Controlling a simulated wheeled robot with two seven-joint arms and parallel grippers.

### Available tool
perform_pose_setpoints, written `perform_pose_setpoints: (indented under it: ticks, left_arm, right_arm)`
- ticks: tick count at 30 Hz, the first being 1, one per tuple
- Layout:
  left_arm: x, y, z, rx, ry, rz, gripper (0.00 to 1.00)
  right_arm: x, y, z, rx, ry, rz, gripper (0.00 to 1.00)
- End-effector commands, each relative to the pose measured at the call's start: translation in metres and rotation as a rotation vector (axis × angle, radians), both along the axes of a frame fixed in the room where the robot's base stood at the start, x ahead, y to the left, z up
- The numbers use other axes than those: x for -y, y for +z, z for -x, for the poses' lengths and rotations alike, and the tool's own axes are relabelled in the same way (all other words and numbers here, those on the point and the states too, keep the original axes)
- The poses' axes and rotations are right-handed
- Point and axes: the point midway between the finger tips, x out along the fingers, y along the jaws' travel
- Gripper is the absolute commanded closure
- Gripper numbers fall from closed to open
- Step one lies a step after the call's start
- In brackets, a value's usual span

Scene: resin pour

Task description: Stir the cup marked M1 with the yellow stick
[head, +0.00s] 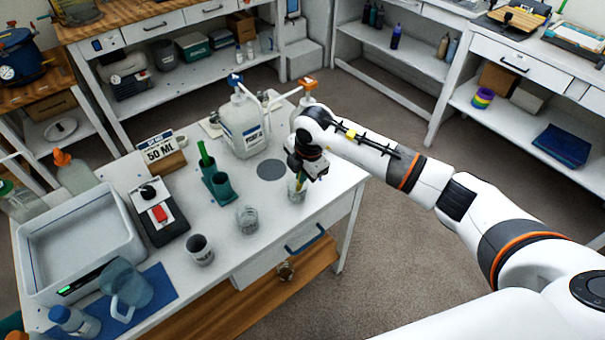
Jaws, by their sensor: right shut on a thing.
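My right gripper (302,176) comes in from the right and points down at the right front of the white table. It is shut on a thin stick, of which only a short yellow-green piece (300,184) shows below the fingers. A clear cup (296,195) stands directly below the gripper, and the stick's lower end appears to be inside it. The gripper partly hides this cup. Another clear cup (247,220) stands to its left. No M1 mark is readable on either cup. My left gripper is not in view.
A white jug (244,128) with pumps stands behind the gripper. A grey disc (271,170) lies bare.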

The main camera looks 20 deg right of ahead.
Motion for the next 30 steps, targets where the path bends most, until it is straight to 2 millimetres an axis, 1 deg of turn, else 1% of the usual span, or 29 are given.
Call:
perform_pose_setpoints:
  ticks: [6,10,30]
  left_arm:
    - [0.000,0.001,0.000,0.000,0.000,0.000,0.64]
    - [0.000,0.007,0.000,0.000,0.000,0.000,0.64]
    - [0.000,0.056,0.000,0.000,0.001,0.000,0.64]
  right_arm:
    - [0.000,0.001,0.000,0.001,0.000,0.000,1.00]
    - [0.000,0.008,0.001,0.001,0.000,0.000,1.00]
    - [0.004,0.067,0.012,0.001,0.001,0.000,1.00]
